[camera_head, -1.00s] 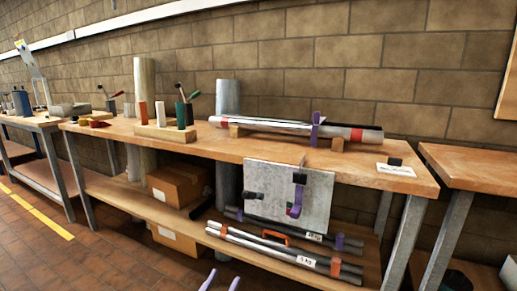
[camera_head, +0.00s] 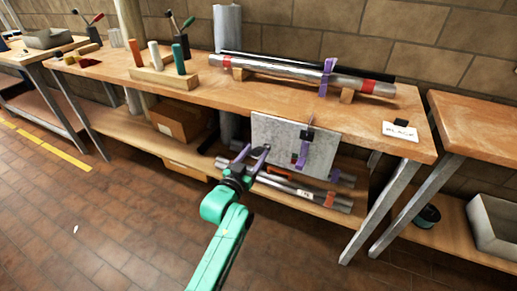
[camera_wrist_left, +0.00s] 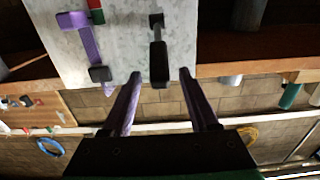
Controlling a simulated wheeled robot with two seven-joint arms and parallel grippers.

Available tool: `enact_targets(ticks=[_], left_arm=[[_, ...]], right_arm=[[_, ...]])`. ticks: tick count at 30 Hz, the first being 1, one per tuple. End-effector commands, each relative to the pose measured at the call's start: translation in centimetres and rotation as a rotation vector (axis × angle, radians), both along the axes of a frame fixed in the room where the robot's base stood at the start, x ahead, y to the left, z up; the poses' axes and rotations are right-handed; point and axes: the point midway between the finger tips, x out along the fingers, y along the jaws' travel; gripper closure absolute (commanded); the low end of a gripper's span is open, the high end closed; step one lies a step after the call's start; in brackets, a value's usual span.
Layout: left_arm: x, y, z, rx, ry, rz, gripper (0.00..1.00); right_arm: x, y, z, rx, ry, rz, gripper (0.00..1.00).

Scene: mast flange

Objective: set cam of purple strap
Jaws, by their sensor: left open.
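A grey plate (camera_head: 275,132) hangs at the front edge of the bench. It bears a purple strap piece (camera_head: 302,152) with dark ends. In the left wrist view this purple piece (camera_wrist_left: 89,42) is left of a black and grey lever (camera_wrist_left: 158,50), with a red and green patch near it. Another purple strap (camera_head: 326,78) wraps a silver tube (camera_head: 290,75) on the bench. My left gripper (camera_head: 255,152) is open at the plate's left side. In the left wrist view its fingertips (camera_wrist_left: 160,82) are either side of the lever's end; contact is unclear. My right gripper is not in view.
The wooden bench top (camera_head: 215,88) holds a block with coloured pegs (camera_head: 160,78) and a PLACE card (camera_head: 400,131). More tubes (camera_head: 300,192) lie on the lower shelf behind and below the plate. Bench legs (camera_head: 385,205) stand at right. The floor in front is clear.

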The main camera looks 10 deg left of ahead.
Motion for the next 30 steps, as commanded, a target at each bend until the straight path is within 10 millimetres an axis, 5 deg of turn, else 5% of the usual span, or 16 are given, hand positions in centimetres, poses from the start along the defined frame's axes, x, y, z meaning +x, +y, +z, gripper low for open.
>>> enact_targets(ticks=[5, 13, 14, 18, 30], left_arm=[[2.6, -0.8, 0.0, 0.0, -0.001, 0.001, 0.4], [3.0, -0.9, 0.0, 0.0, 0.0, 0.001, 0.4], [3.0, -0.9, 0.0, 0.0, 0.0, 0.001, 0.44], [3.0, -0.9, 0.0, 0.0, 0.0, 0.0, 0.97], [2.9, -0.9, 0.0, 0.0, 0.0, 0.0, 1.0]], right_arm=[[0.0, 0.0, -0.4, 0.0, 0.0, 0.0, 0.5], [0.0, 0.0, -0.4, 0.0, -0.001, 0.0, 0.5], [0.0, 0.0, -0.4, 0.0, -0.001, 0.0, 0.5], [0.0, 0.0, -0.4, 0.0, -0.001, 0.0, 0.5], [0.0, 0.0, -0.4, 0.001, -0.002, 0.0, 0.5]])
